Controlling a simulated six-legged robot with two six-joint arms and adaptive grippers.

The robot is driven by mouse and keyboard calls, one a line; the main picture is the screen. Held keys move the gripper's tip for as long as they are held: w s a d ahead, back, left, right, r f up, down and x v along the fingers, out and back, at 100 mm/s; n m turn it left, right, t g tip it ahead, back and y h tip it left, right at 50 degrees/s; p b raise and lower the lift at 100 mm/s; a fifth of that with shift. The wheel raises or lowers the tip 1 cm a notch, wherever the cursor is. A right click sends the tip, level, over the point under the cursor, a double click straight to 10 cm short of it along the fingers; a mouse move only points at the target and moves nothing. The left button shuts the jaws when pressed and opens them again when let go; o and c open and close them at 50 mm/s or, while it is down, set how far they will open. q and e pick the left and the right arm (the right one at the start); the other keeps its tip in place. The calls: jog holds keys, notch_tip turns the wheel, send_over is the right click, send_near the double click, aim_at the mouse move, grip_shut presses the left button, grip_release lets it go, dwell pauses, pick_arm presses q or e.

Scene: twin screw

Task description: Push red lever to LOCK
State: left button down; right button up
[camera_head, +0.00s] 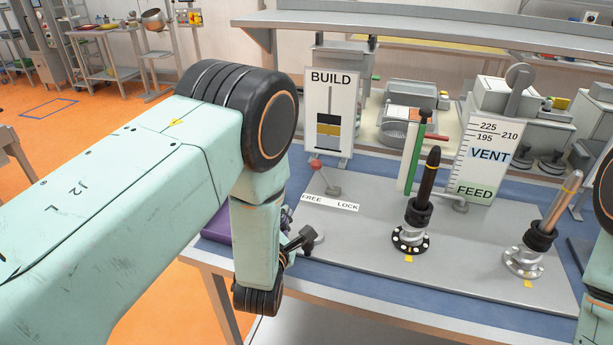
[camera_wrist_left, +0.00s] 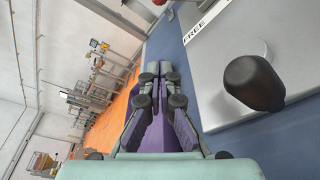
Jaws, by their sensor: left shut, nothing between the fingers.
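The red lever (camera_head: 315,163) has a red ball on a thin grey rod, which leans left from its pivot, towards the FREE end of the FREE/LOCK label (camera_head: 330,202). In the left wrist view part of a red ball (camera_wrist_left: 183,5) shows at the top edge, near the word FREE. My left gripper (camera_wrist_left: 167,72) is shut and empty, with its fingers pointing up the picture. It is apart from the red lever. In the head view my left forearm and wrist hide most of that gripper. My right gripper is out of view.
A black knob (camera_head: 301,239) sits near the plate's front left corner, close to my left wrist; it shows large in the wrist view (camera_wrist_left: 254,83). The BUILD board (camera_head: 331,110) stands behind the lever. A green column (camera_head: 409,152) and two flanged posts stand right.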

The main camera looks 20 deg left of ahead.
aim_at(324, 176)
pick_arm(q)
jog(key=x, duration=1.4)
jog(key=shift+w+f, duration=0.15)
jog(key=shift+f, duration=0.05)
jog(key=shift+w+d+r, duration=0.85)
jog(key=shift+w+d, duration=0.05)
jog(key=shift+w+d+r, duration=0.2)
jog(key=shift+d+r, duration=0.1)
jog(key=shift+d, duration=0.1)
jog(key=shift+w, duration=0.1)
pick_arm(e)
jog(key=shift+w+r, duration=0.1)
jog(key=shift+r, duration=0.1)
pick_arm(q)
jog(key=shift+d, duration=0.1)
jog(key=shift+r, duration=0.1)
